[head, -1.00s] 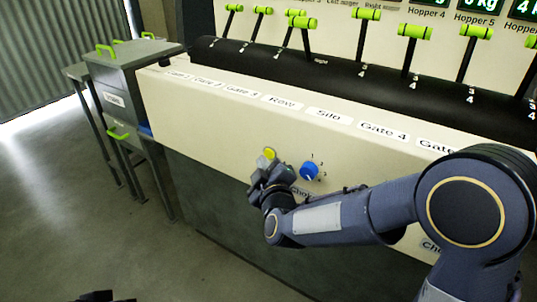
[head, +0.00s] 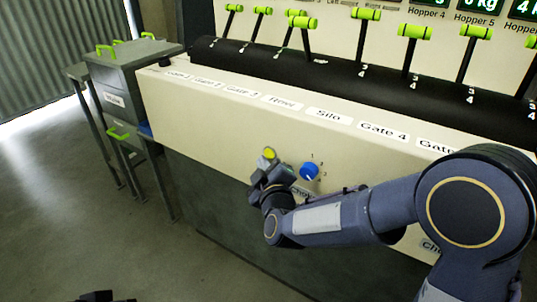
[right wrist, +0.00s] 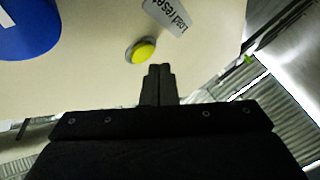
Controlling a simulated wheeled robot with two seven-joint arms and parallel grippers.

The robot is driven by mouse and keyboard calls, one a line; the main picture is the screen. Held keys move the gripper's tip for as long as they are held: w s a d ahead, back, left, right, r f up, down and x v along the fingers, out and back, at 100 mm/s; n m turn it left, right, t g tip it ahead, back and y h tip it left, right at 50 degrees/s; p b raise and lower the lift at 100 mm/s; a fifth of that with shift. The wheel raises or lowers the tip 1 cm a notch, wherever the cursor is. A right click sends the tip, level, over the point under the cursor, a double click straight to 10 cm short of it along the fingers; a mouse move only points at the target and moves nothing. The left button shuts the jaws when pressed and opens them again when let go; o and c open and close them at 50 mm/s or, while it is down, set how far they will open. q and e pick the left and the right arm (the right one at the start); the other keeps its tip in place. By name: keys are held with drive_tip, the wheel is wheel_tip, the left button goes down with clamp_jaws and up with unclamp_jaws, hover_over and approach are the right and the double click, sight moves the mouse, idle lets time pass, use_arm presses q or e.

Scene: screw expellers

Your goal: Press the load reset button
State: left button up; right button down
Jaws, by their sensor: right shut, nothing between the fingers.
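The load reset button is a yellow round button (head: 269,153) on the cream front panel, left of a blue knob. In the right wrist view the yellow button (right wrist: 141,50) sits in a grey ring beside a label reading "Load reset" (right wrist: 168,16). My right gripper (head: 262,178) is shut and empty, just below the button in the head view. In the right wrist view its closed fingertips (right wrist: 159,70) are close to the button's lower right; I cannot tell whether they touch it. My left gripper is not clearly shown; only a dark piece shows at the bottom left.
A blue rotary knob (head: 309,171) is right of the button, and it fills the upper left of the right wrist view (right wrist: 24,28). Green-handled levers (head: 365,14) stand along the panel's top. A grey cabinet (head: 128,75) stands left, with open floor in front.

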drive_tip(key=shift+w, duration=0.1)
idle(0.7)
drive_tip(key=shift+w+d, duration=0.25)
drive_tip(key=shift+w+d, duration=0.25)
drive_tip(key=shift+w, duration=0.1)
idle(0.8)
idle(0.3)
drive_tip(key=shift+s+a, duration=0.5)
drive_tip(key=shift+s, duration=0.2)
drive_tip(key=s+a, duration=0.1)
drive_tip(key=s, duration=0.1)
drive_tip(key=s+a+p, duration=0.1)
drive_tip(key=s+a, duration=0.1)
idle(0.3)
idle(0.6)
